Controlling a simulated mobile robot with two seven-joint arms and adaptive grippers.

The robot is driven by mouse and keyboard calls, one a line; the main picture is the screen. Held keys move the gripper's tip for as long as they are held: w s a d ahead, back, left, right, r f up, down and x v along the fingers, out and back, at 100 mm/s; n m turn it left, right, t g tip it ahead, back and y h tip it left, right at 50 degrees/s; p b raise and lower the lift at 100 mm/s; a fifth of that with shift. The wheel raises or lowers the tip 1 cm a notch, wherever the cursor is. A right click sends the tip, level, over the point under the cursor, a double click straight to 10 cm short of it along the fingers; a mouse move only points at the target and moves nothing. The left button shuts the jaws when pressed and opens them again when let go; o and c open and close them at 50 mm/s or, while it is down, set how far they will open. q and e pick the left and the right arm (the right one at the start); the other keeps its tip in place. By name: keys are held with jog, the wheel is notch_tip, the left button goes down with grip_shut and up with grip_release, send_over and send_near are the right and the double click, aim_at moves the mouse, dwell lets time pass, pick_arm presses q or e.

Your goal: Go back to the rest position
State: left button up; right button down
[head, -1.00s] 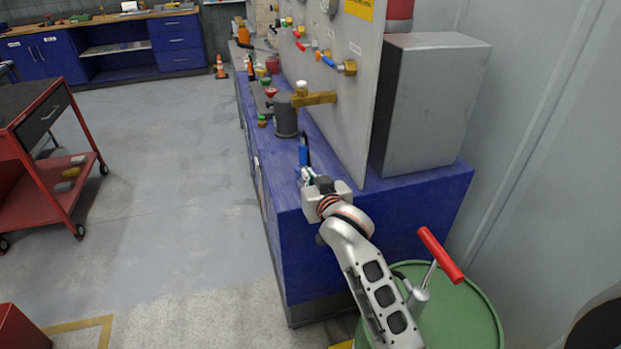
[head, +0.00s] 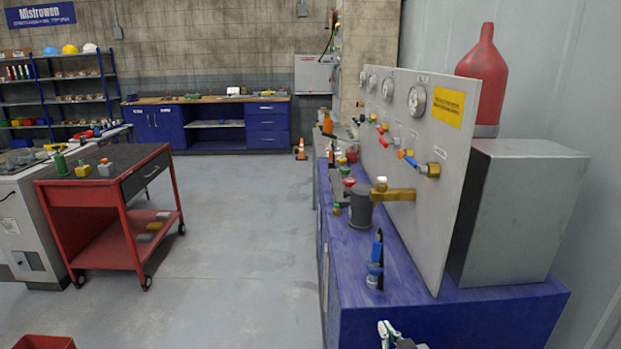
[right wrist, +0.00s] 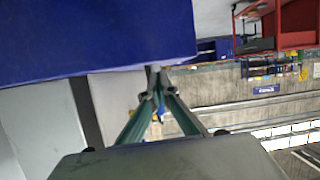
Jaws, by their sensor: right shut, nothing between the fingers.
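My right gripper (head: 386,328) shows at the bottom edge of the head view, in front of the near end of the blue bench (head: 450,315). Only its finger part shows there; the arm behind it is cut off by the frame. In the right wrist view its two greenish fingers (right wrist: 155,72) meet at their tips, shut and empty. The blue bench side (right wrist: 100,35) fills the upper left of that view. My left gripper is in neither view.
On the bench stand a blue upright tool (head: 376,260), a grey cylinder (head: 360,208) with a brass fitting, and a gauge panel (head: 415,150). A grey box (head: 515,215) is behind the panel. A red cart (head: 110,210) stands left; the floor (head: 235,230) between is clear.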

jog(key=s+d+f+n+g, duration=0.1)
jog(key=s+f, duration=0.9)
jog(key=s, duration=0.3)
jog(key=s+d+f+n+g+y, duration=0.1)
jog(key=s+f+g, duration=0.1)
jog(key=s+f, duration=0.8)
jog(key=s, duration=0.3)
jog(key=shift+d+f+n+g, duration=0.15)
jog(key=shift+f+n+g, duration=0.15)
jog(key=shift+n, duration=0.1)
